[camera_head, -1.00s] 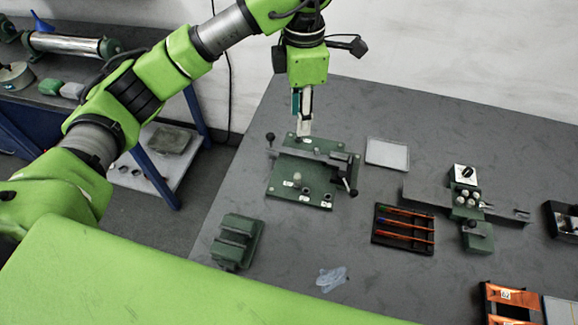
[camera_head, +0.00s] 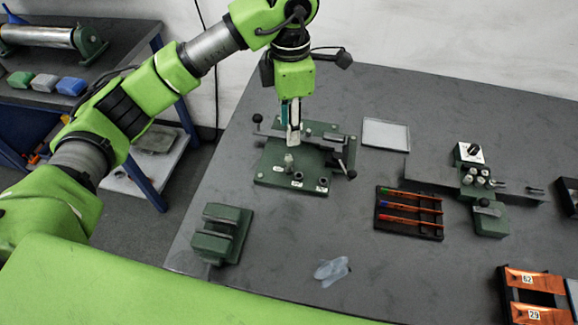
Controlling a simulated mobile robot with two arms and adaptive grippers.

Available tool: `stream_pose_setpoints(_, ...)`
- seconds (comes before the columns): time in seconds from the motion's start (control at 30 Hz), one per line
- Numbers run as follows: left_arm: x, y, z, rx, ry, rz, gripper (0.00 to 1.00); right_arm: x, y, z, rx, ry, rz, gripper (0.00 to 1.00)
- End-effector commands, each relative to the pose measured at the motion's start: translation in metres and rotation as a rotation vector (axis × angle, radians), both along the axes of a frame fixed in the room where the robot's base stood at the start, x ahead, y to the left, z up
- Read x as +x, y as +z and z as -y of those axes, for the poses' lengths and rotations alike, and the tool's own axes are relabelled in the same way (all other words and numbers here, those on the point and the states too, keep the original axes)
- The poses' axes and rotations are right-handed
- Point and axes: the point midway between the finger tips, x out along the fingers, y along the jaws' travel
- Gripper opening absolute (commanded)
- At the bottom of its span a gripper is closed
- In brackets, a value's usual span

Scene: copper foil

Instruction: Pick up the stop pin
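The green fixture plate (camera_head: 264,171) lies on the grey table, with a grey bar and a black-knobbed lever across it. A small pale upright pin (camera_head: 289,160) stands on the plate and looks like the stop pin, though it is too small to be certain. Two dark-topped round posts (camera_head: 323,181) stand to its right, near the plate's front. My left gripper (camera_head: 293,140) points down just above and behind the pale pin, over the bar. Its fingers look close together; whether they touch the pin or are open is unclear. My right gripper is out of view.
A green vise-like block (camera_head: 219,235) and a crumpled clear film (camera_head: 332,270) lie in front. A pale square tray (camera_head: 385,134), a black pen tray (camera_head: 409,229) and another green device (camera_head: 490,221) stand to the right. A side shelf (camera_head: 100,45) is at left.

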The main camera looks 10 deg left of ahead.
Motion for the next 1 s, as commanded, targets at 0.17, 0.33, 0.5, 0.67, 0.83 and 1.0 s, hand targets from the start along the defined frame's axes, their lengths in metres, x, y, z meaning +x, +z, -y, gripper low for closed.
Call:
stream_pose_setpoints(0.17, -0.002, -0.034, 0.0, 0.001, 0.0, -0.007, 0.34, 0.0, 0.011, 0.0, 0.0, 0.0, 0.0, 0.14)
stream_pose_setpoints(0.33, -0.001, -0.062, 0.0, 0.0, 0.0, -0.004, 0.34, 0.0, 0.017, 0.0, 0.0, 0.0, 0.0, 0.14)
stream_pose_setpoints(0.5, 0.0, -0.075, -0.001, 0.0, 0.0, -0.001, 0.34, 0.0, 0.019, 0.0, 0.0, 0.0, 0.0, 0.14)
stream_pose_setpoints(0.67, -0.001, -0.091, -0.002, 0.001, 0.001, -0.007, 0.34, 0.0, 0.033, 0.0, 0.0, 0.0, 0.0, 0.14)
stream_pose_setpoints(0.83, 0.0, -0.117, -0.002, 0.0, 0.001, -0.004, 0.34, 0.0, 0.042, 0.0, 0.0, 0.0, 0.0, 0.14)
stream_pose_setpoints(1.0, 0.001, -0.127, -0.002, 0.0, -0.001, -0.001, 0.34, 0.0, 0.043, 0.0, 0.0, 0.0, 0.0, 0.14)
